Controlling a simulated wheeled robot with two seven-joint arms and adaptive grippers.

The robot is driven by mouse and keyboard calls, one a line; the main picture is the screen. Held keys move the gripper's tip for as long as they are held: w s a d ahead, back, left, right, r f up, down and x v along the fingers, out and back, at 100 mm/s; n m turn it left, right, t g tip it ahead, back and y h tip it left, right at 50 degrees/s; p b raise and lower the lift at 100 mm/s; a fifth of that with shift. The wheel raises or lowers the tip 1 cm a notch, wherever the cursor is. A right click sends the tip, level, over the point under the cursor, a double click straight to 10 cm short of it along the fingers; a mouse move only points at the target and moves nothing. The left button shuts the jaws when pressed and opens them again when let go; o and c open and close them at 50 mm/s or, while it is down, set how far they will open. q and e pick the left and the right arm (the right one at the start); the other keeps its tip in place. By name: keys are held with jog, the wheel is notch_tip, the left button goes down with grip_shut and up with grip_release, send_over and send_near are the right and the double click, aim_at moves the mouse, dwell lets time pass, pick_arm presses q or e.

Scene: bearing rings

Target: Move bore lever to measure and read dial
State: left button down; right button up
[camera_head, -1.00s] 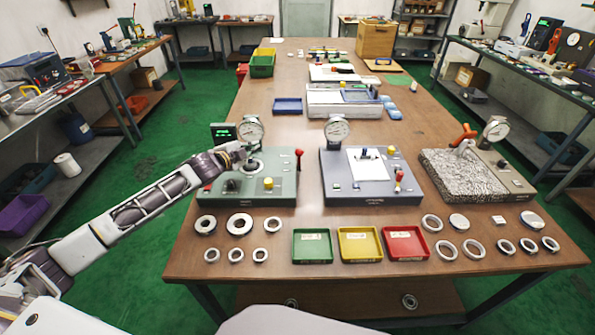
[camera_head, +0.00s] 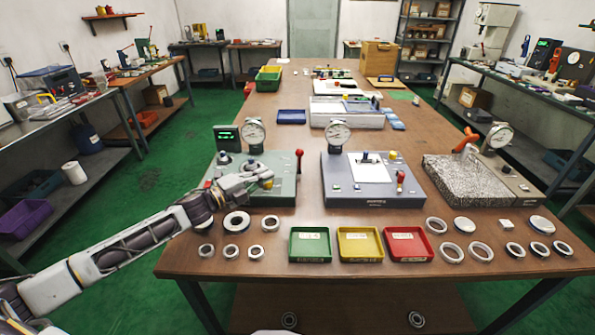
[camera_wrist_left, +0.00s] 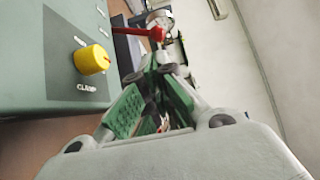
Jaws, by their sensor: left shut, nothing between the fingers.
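The green gauge fixture (camera_head: 284,188) stands at the left of the table with a round dial gauge (camera_head: 254,134) behind it. The dial's reading is too small to tell. A red-knobbed lever (camera_head: 299,156) stands upright at the fixture's right edge; it also shows in the left wrist view (camera_wrist_left: 146,33). My left gripper (camera_head: 267,178) is shut and empty above the fixture's front, to the left of the red lever. In the left wrist view its fingertips (camera_wrist_left: 153,72) lie just below the lever and right of a yellow CLAMP knob (camera_wrist_left: 92,60). I cannot tell whether they touch the lever.
A grey fixture (camera_head: 372,202) with its own dial stands to the right, then a granite plate (camera_head: 458,177). Green (camera_head: 311,260), yellow (camera_head: 360,260) and red (camera_head: 409,260) trays and several rings line the table's front. Bare wood separates the fixtures.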

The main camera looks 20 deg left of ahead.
pick_arm(q)
jog(key=shift+s+d+f+m+g+h+b, duration=0.2)
jog(key=shift+s+d+m+h, duration=0.2)
jog(key=shift+s, duration=0.2)
jog(key=shift+s+d+f+m+g+h+b, duration=0.2)
jog(key=shift+s+d+m+h, duration=0.1)
jog(key=shift+s+d+m, duration=0.25)
pick_arm(e)
jog(key=shift+w+d, duration=0.15)
jog(key=shift+d, duration=0.05)
pick_arm(q)
jog(key=shift+w, duration=0.2)
jog(key=shift+x, duration=4.3)
jog(key=shift+w+d+r, duration=0.1)
jog(key=shift+w+d, duration=0.25)
jog(key=shift+w, duration=0.05)
jog(key=shift+w+a, duration=0.2)
jog(key=shift+w, duration=1.05)
jog(key=shift+w+r, duration=0.1)
jog(key=shift+w, duration=0.55)
jog(key=shift+a, duration=0.1)
pick_arm(e)
jog(key=shift+s+d+f, duration=0.2)
jog(key=shift+d+f, duration=0.05)
